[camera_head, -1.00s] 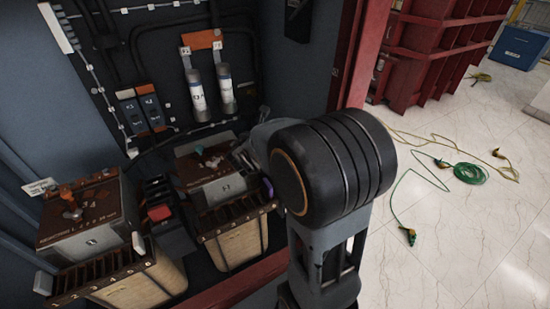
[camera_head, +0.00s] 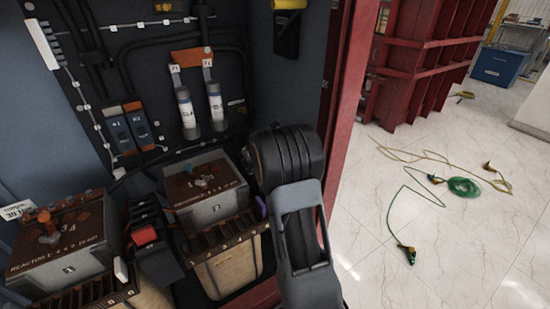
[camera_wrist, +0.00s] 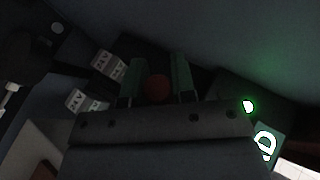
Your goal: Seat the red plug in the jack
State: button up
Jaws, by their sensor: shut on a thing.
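In the wrist view my gripper (camera_wrist: 159,86) has its two green fingers on either side of a dark red round piece, the red plug (camera_wrist: 157,89), and is shut on it. The picture is dark, and the plug's far end is hidden. No jack can be made out with certainty. In the head view my arm's black round joint and grey link stand in front of the cabinet's right side, and my gripper and the plug do not show there.
The cabinet holds two transformer blocks, left (camera_head: 66,240) and right (camera_head: 207,190), a black unit with a red top (camera_head: 145,236), and two white cylinders (camera_head: 188,112). A red post (camera_head: 345,100) bounds the right side. Green cable (camera_head: 464,187) lies on the open floor.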

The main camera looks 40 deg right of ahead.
jog(key=shift+w+d+f, duration=0.3)
jog(key=shift+w+f, duration=0.15)
jog(key=shift+f, duration=0.35)
jog(key=shift+s+a+f+b, duration=0.1)
jog(key=shift+f+b, duration=0.1)
jog(key=shift+f, duration=0.6)
jog(key=shift+s+f+b, duration=0.1)
jog(key=shift+f+b, duration=0.05)
jog(key=shift+f, duration=0.65)
grip_shut()
jog(key=o, duration=0.7)
grip_release()
jog(key=shift+w, duration=0.15)
jog(key=shift+o, duration=1.1)
jog(key=shift+r, duration=0.2)
jog(key=shift+r, duration=0.1)
